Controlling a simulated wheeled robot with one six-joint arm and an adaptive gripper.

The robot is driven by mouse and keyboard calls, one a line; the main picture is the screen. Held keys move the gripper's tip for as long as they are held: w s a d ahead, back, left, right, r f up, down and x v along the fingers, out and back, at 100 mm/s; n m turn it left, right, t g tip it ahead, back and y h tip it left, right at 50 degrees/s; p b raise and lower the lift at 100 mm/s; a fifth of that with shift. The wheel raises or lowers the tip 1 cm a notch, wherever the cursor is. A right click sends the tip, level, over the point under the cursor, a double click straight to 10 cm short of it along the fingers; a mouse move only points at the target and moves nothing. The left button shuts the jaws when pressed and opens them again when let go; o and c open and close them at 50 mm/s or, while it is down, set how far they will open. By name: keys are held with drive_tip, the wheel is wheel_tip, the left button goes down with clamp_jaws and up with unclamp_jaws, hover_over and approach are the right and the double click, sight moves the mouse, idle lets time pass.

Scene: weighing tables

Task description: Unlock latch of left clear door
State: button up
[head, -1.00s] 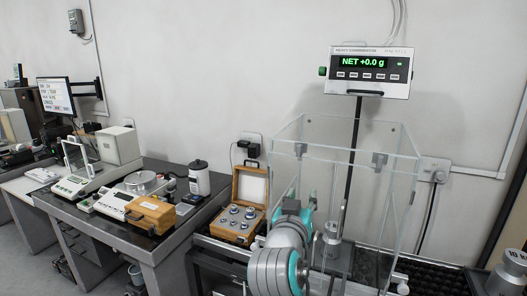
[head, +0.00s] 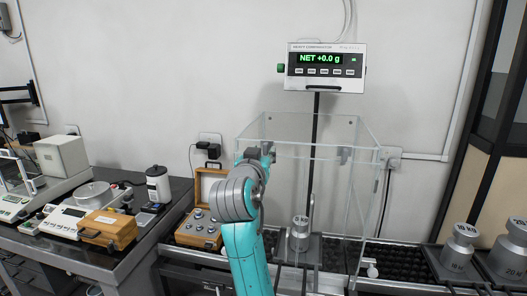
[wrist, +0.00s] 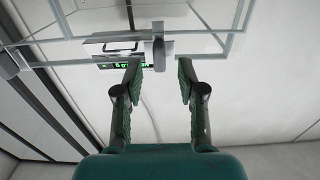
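The clear draft case (head: 330,215) stands under the display, with clear panels at its front. Grey fittings sit along its upper front edge, one at the right (head: 343,154) and one at the left (head: 252,154), partly behind my arm. I cannot tell which part is the latch or whether it is locked. My gripper (wrist: 159,66) is open and empty in the wrist view. A grey fitting (wrist: 158,52) appears between and just beyond its fingertips, with no clear contact. In the head view my arm's wrist covers the case's left front, hiding most of the gripper.
A display (head: 325,68) reads NET +0.0 g above the case. A metal weight (head: 300,232) stands inside. A wooden weight box (head: 203,220) is open at the left. Large weights (head: 459,247) stand at the right. Thin clear panel edges surround the gripper area.

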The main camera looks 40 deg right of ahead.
sight(266, 149)
drive_tip(key=shift+x, duration=1.15)
clamp_jaws()
